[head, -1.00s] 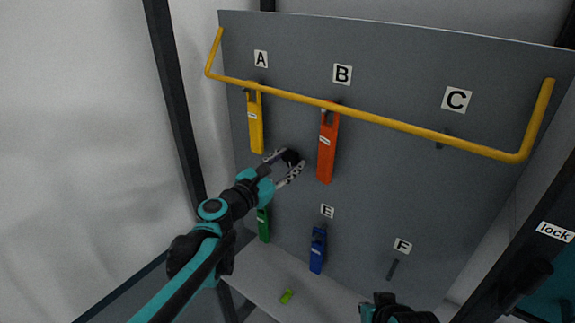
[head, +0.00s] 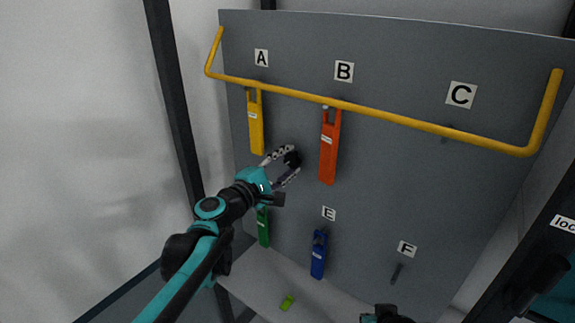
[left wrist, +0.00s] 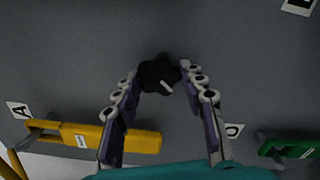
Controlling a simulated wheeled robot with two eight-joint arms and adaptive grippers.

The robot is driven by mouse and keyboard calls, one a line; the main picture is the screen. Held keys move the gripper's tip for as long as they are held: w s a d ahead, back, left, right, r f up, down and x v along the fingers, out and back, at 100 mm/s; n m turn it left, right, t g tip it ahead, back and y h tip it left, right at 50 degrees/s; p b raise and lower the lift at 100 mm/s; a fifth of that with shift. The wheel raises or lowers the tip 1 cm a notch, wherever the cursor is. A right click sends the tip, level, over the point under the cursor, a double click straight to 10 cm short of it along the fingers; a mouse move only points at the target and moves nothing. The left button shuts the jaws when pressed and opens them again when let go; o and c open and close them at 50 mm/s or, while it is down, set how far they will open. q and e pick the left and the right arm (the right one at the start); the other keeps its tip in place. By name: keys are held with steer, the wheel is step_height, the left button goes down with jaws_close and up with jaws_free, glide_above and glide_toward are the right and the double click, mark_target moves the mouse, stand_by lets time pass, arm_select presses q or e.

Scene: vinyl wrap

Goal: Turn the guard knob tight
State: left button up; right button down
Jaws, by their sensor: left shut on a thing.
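The guard knob (head: 293,158) is a small black knob on the grey board, between the yellow and orange hanging pieces. It also shows in the left wrist view (left wrist: 158,74), with a short white mark on its face. My left gripper (head: 291,162) is shut on the knob, with one finger on each side of it. The fingers hide part of the knob's sides. A dark and teal part of my right arm shows at the bottom edge of the head view; its fingers cannot be made out.
A yellow guard bar (head: 400,123) runs across the board above the knob. A yellow piece (head: 256,125) and an orange piece (head: 329,150) hang beside my gripper. A green piece (head: 263,228) and a blue piece (head: 318,256) hang lower. A small green item (head: 287,303) lies on the ledge.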

arm_select(q)
steer(key=m, duration=0.5)
steer(key=shift+m+b, duration=0.3)
steer(key=shift+b, duration=0.1)
steer(key=shift+m, duration=2.1)
steer(key=shift+s, duration=0.1)
steer(key=o, duration=1.2)
steer(key=shift+c, duration=0.2)
steer(key=v, duration=1.2)
